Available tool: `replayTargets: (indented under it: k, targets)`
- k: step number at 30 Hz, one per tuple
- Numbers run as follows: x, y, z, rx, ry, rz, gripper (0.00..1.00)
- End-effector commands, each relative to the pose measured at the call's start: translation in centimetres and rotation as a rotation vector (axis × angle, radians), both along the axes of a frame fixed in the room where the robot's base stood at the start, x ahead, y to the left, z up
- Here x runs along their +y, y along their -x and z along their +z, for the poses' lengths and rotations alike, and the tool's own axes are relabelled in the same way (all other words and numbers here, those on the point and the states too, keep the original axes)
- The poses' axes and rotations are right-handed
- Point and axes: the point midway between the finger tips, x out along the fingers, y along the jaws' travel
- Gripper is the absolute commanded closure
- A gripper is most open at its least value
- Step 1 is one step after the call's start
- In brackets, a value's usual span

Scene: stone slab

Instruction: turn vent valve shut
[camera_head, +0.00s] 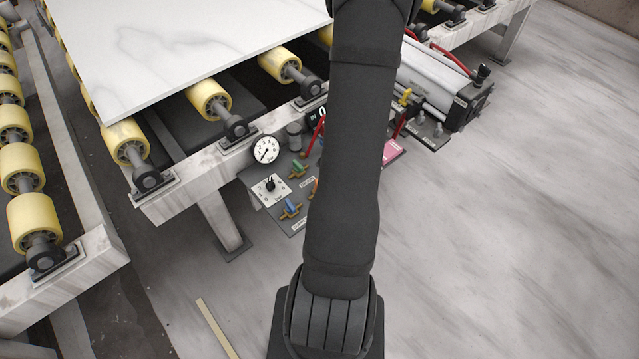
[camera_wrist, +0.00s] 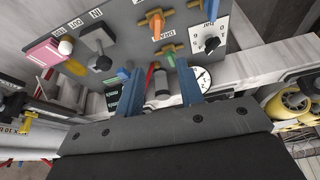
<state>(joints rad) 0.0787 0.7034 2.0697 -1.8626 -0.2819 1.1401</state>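A grey valve panel shows in the wrist view (camera_wrist: 120,14), carrying small lever valves. One has an orange handle (camera_wrist: 157,25), one a green handle (camera_wrist: 171,61), and one a blue handle (camera_wrist: 196,3) at the top edge. The head view also shows the green handle (camera_head: 298,167) and the blue handle (camera_head: 291,206). In the head view my arm hides the gripper.
A round gauge (camera_head: 267,150) and a black knob on a white dial (camera_head: 271,188) sit left of the valves. A marble slab (camera_head: 190,45) lies on yellow rollers (camera_head: 208,98) behind.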

Motion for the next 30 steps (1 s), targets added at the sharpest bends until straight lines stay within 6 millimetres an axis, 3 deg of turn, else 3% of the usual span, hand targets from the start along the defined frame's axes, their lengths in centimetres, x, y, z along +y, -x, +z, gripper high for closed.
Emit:
replayTargets:
  k: [8, 30]
  targets:
    - [0.0, -0.6, -1.2, -0.001, -0.002, -0.017, 0.65]
    - [2.5, -3.6, -10.7, 0.0, 0.0, -0.017, 0.65]
